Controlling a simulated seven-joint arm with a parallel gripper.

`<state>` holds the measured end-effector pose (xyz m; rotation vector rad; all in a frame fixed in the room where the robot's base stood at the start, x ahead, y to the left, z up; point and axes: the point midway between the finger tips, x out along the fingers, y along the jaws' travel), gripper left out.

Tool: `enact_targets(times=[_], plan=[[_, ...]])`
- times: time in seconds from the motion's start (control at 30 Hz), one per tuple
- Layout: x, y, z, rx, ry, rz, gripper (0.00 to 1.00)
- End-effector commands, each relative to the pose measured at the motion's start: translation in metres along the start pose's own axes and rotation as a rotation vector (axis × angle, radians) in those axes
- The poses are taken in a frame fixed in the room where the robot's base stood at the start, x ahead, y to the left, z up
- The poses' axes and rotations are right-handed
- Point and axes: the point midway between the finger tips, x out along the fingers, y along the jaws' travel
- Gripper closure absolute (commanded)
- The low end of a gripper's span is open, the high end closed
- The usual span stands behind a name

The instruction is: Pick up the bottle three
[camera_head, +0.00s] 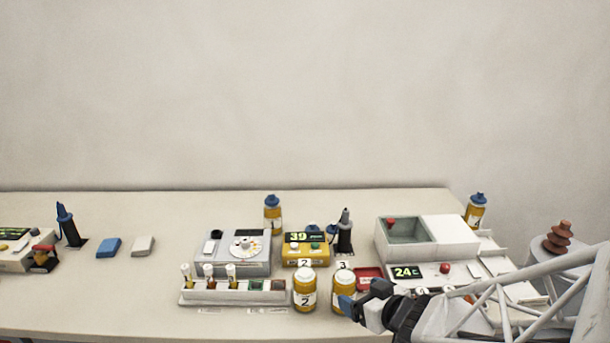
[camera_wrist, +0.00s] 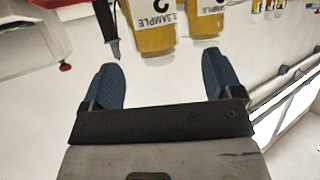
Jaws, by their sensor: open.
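Bottle three (camera_head: 343,292) is an amber bottle with a white label and a white cap marked 3. It stands upright in the head view near the table's front edge, just right of bottle two (camera_head: 304,291). My gripper (camera_head: 354,305) is in front of it and hides part of its lower right side. In the wrist view my gripper (camera_wrist: 164,90) is open, with nothing between its blue fingers. Two amber bottles with upside-down labels stand beyond the fingertips, cut off by the top edge; I cannot tell their numbers surely there.
A test-tube rack (camera_head: 233,293) stands left of the bottles. A yellow meter (camera_head: 306,250) and a black probe (camera_head: 345,232) stand behind them. A red tray (camera_head: 369,279) and a white device (camera_head: 427,274) are close on the right. The table's left front is clear.

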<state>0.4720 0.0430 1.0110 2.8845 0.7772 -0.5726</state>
Motion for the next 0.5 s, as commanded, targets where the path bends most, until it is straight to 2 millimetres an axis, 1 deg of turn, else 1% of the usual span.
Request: enact_targets(times=[0.27, 0.5], plan=[[0.001, 0.0, 0.0, 0.0, -0.001, 0.001, 0.15], [0.015, 0.001, 0.0, 0.0, -0.001, 0.001, 0.15]])
